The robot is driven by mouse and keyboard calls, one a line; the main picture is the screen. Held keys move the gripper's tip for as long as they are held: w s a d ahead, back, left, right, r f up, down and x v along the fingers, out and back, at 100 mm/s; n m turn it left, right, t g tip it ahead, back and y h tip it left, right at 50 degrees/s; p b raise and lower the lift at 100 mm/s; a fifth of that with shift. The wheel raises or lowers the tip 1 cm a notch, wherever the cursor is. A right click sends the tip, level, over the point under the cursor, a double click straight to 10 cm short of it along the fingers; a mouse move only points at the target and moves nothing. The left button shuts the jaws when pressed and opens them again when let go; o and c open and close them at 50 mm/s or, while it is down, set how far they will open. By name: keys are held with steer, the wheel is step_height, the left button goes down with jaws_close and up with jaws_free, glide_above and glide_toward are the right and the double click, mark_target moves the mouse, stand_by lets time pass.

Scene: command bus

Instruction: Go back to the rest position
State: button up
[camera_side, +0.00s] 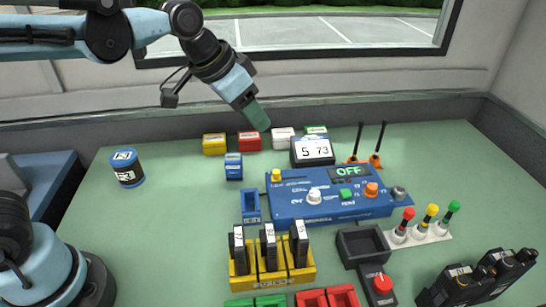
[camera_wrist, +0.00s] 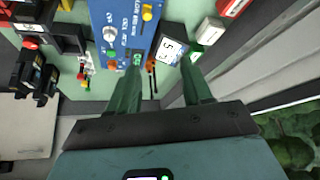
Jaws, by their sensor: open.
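My gripper (camera_side: 257,118) is raised over the back of the green table in the side view, above the row of small coloured blocks. In the wrist view its two green fingers (camera_wrist: 163,88) stand apart with nothing between them. The gripper is open and empty. The blue control panel (camera_side: 330,200) lies to the right and in front of it, with its small display reading OFF. The panel also shows in the wrist view (camera_wrist: 124,28).
Yellow (camera_side: 214,144), red (camera_side: 249,141) and white (camera_side: 283,138) blocks line the back. A number display (camera_side: 312,151) stands behind the panel. A yellow rack (camera_side: 272,280) holds black modules. A blue-black cylinder (camera_side: 127,168) stands left. The left-middle table is clear.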

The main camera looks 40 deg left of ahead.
steer(key=s+a+f+n+t+y, duration=0.1)
steer(key=s+a+f+n, duration=0.3)
steer(key=s+a, duration=0.5)
steer(key=shift+s+a+f+t+y, duration=0.15)
steer(key=shift+s+f+t+y, duration=0.3)
steer(key=shift+f, duration=0.5)
steer(key=shift+g, duration=0.25)
